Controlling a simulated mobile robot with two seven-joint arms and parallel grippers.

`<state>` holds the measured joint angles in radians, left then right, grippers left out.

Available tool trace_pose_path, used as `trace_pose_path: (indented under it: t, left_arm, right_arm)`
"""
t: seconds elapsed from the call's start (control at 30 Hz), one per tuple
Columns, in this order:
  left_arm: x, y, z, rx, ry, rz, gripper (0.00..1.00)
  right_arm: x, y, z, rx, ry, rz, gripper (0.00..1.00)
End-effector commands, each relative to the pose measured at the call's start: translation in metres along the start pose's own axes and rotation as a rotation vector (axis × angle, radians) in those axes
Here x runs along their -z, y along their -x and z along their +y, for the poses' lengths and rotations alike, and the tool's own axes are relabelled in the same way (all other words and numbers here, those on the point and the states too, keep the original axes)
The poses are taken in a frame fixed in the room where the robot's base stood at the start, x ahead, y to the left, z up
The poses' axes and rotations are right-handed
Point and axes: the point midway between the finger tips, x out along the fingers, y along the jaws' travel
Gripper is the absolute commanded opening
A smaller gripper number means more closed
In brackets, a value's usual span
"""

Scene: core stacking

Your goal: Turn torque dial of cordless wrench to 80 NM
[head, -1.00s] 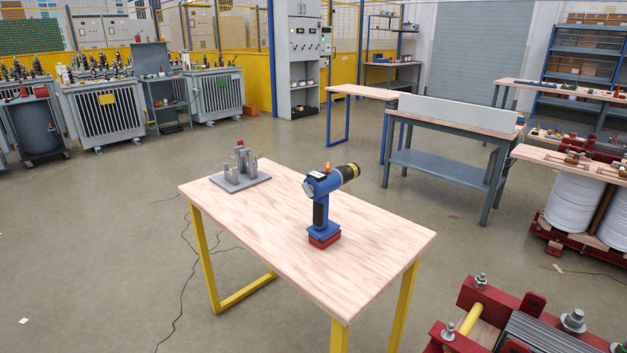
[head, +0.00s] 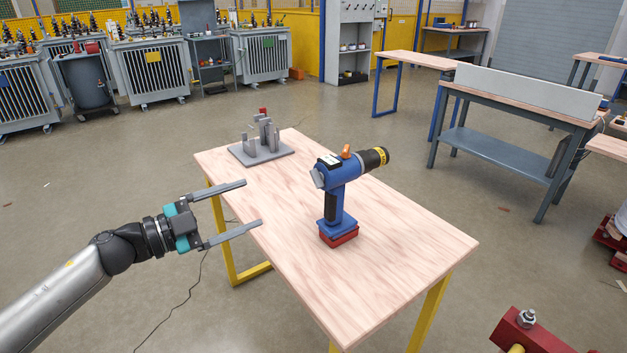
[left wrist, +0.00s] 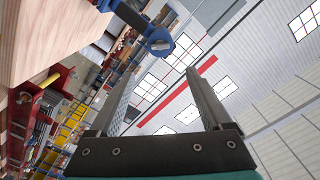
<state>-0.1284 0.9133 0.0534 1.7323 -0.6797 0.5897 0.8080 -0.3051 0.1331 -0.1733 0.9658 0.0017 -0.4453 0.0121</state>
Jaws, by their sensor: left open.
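The blue cordless wrench (head: 338,195) stands upright on its red battery base on the wooden table (head: 400,245). Its black and yellow nose (head: 374,158) points right, and an orange part sits on top. A round grey piece (head: 317,177) is at its left rear end; dial markings are too small to read. My left gripper (head: 254,204) is open and empty, with two parallel fingers pointing right at the table's left edge, apart from the wrench. In the left wrist view, part of the wrench (left wrist: 158,40) shows at the top beyond the open fingers. My right gripper is not seen.
A grey fixture (head: 262,150) with upright posts stands at the table's far left corner. The table between wrench and front right edge is clear. A grey workbench (head: 520,130) stands behind to the right. A red frame (head: 530,335) is at the lower right.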

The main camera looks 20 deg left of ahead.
Motion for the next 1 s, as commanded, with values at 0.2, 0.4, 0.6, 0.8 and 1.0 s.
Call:
trace_pose_path:
  t: [0.2, 0.4, 0.6, 0.8, 1.0]
  left_arm:
    - [0.0, -0.025, 0.0, 0.004, 0.0, 0.003, 0.82]
    - [-0.001, -0.049, -0.001, 0.005, 0.0, 0.001, 0.82]
    - [-0.001, -0.074, -0.001, 0.005, 0.001, 0.001, 0.82]
    - [-0.001, -0.1, -0.001, 0.006, 0.001, 0.001, 0.82]
    - [-0.001, -0.125, -0.001, 0.006, 0.002, 0.0, 0.82]
  right_arm:
    - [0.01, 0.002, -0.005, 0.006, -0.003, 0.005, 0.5]
    - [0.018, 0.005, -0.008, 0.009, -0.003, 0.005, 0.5]
    - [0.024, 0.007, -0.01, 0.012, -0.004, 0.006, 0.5]
    - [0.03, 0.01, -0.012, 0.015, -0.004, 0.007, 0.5]
    - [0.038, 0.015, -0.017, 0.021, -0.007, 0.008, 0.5]
